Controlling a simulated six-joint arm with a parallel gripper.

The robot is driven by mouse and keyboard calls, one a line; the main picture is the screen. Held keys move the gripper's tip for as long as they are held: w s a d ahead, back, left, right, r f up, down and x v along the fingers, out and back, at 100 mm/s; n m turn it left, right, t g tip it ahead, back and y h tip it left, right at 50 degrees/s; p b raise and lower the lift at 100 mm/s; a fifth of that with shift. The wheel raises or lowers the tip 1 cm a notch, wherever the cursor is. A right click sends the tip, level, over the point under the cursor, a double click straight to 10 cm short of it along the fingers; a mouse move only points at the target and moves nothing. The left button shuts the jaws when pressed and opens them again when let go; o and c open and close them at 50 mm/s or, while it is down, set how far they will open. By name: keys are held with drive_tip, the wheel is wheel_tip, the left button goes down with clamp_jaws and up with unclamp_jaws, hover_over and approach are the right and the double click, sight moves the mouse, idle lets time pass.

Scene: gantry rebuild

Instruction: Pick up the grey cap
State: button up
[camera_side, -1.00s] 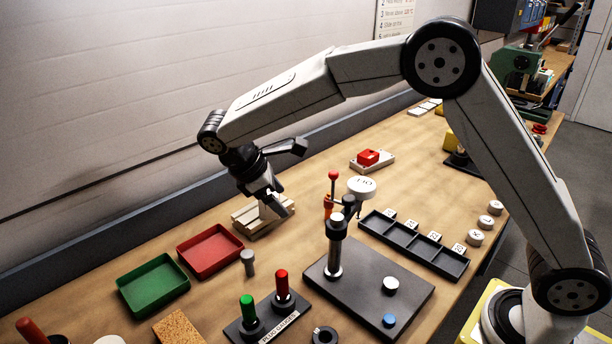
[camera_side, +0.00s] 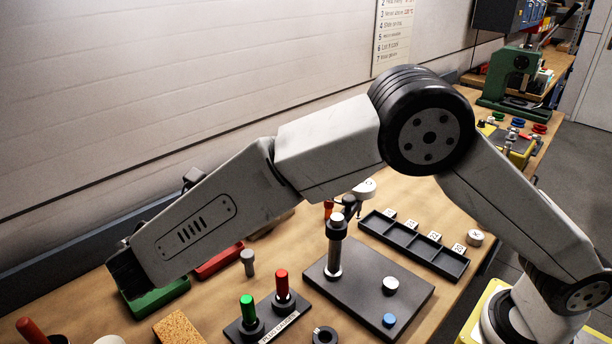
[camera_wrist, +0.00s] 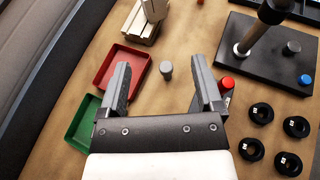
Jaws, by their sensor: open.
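The grey cap (camera_side: 248,262) is a small grey piece with a round, wider top, standing upright on the wooden bench. The gap in height between fingers and cap is hard to judge.
A red tray (camera_wrist: 118,55) and green tray (camera_wrist: 80,125) lie left of the cap. A wooden block (camera_wrist: 140,22) stands beyond it. A dark plate with a post (camera_side: 375,300), black rings (camera_wrist: 262,113) and a plug gauge stand with a red handle (camera_side: 281,283) are to the right.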

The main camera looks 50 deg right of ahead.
approach(246, 255)
drive_tip(key=shift+x, duration=4.9)
clamp_jaws()
